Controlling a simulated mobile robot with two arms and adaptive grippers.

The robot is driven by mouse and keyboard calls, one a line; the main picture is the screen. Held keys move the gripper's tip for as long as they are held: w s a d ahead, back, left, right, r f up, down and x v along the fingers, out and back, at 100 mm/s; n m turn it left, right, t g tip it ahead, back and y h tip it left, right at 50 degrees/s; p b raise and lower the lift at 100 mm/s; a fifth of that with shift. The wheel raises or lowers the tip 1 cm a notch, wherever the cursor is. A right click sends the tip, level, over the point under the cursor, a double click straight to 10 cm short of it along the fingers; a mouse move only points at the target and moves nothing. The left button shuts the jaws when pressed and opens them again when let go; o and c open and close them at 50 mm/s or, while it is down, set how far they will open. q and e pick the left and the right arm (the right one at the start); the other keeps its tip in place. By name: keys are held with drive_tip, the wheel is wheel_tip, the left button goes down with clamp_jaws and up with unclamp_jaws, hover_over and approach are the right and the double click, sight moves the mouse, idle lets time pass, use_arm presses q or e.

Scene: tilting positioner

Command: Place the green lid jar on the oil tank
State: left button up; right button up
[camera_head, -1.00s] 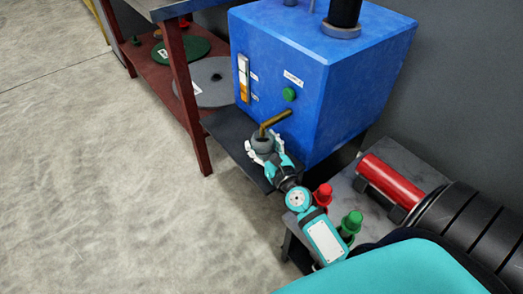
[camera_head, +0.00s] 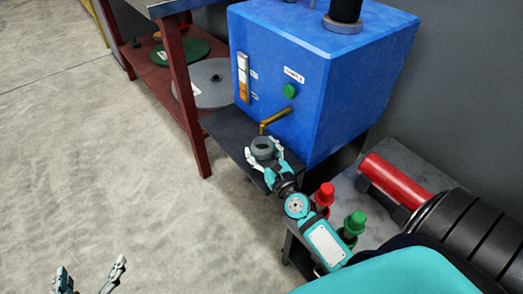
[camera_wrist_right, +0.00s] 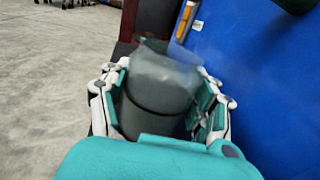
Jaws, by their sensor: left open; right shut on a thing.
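A jar with a green lid (camera_head: 355,222) stands upright on the grey side table, right of my right forearm. The blue oil tank (camera_head: 290,50) is at the top centre, with a brass tap (camera_head: 276,120) on its front. My right gripper (camera_head: 265,153) is shut around a dark grey jar (camera_head: 263,145) just below the tap's end; no lid shows on it. In the right wrist view this grey jar (camera_wrist_right: 150,115) sits upright between the fingers, its upper part pale and see-through. My left gripper (camera_head: 92,270) is open and empty at the lower left.
A red-lidded jar (camera_head: 324,194) stands beside the green-lidded one. A red cylinder (camera_head: 391,178) lies on the side table (camera_head: 345,188). A dark shelf (camera_head: 222,128) is under the tap. A red-legged rack (camera_head: 186,90) stands left. The floor at left is clear.

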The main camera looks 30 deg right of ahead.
use_arm(q)
drive_tip(key=shift+r, duration=0.1)
use_arm(e)
drive_tip(key=shift+f, duration=0.1)
drive_tip(key=o, duration=1.2)
use_arm(q)
drive_tip(key=shift+w+d+r, duration=0.1)
drive_tip(key=shift+w+r, duration=0.1)
use_arm(e)
drive_tip(key=shift+o, duration=0.2)
